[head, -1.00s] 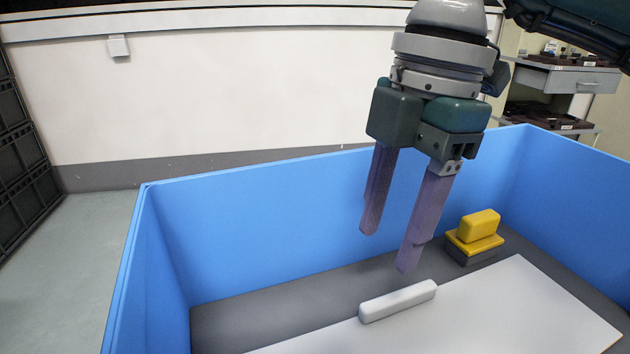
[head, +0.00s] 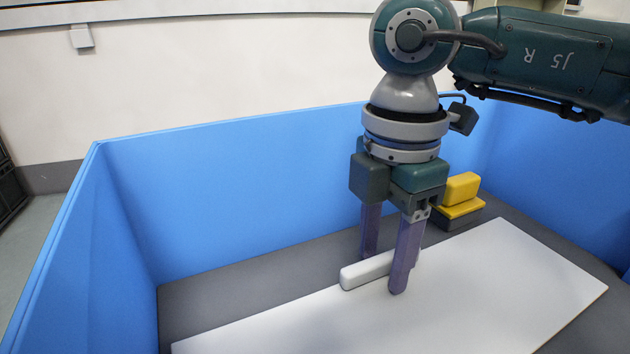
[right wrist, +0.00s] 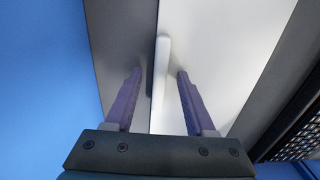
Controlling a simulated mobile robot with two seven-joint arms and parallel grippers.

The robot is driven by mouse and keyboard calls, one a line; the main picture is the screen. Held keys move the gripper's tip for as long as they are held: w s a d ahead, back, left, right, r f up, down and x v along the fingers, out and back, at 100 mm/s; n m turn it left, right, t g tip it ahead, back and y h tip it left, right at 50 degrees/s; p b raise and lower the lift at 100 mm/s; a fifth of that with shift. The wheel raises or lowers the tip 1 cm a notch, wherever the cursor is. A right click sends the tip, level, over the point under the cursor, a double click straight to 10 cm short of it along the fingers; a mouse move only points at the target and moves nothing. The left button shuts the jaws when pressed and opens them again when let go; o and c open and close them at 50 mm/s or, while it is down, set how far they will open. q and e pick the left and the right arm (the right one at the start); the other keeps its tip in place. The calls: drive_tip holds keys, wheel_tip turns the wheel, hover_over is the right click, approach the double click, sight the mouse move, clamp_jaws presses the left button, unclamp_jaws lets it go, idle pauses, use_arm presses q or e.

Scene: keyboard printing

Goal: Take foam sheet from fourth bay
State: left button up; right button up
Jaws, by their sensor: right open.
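A flat white sheet (head: 480,285), which looks like the foam sheet, lies on the dark grey floor of a blue-walled bay (head: 250,190). A white bar (head: 362,271) like a handle lies along its far edge. My right gripper (head: 384,273) points down with its two purple fingers open, one on each side of the bar. In the right wrist view the bar (right wrist: 161,62) runs between the fingertips (right wrist: 159,72), with gaps on both sides. The fingers hide part of the bar in the head view. My left gripper is not in view.
A yellow block on a dark base (head: 459,203) stands behind the sheet, right of my right gripper. Blue walls rise at the left, back and right. The grey floor (head: 235,292) left of the bar is clear.

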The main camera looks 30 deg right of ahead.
drive_tip(key=shift+r, duration=0.1)
clamp_jaws()
idle(0.7)
drive_tip(key=shift+r+p, duration=0.3)
drive_tip(key=shift+r, duration=0.4)
wheel_tip(320, 180, up, 19)
drive_tip(key=p, duration=0.5)
drive_tip(key=shift+f+p, duration=0.2)
drive_tip(key=shift+p, duration=0.2)
drive_tip(key=c, duration=0.6)
unclamp_jaws()
drive_tip(key=shift+c, duration=0.2)
clamp_jaws()
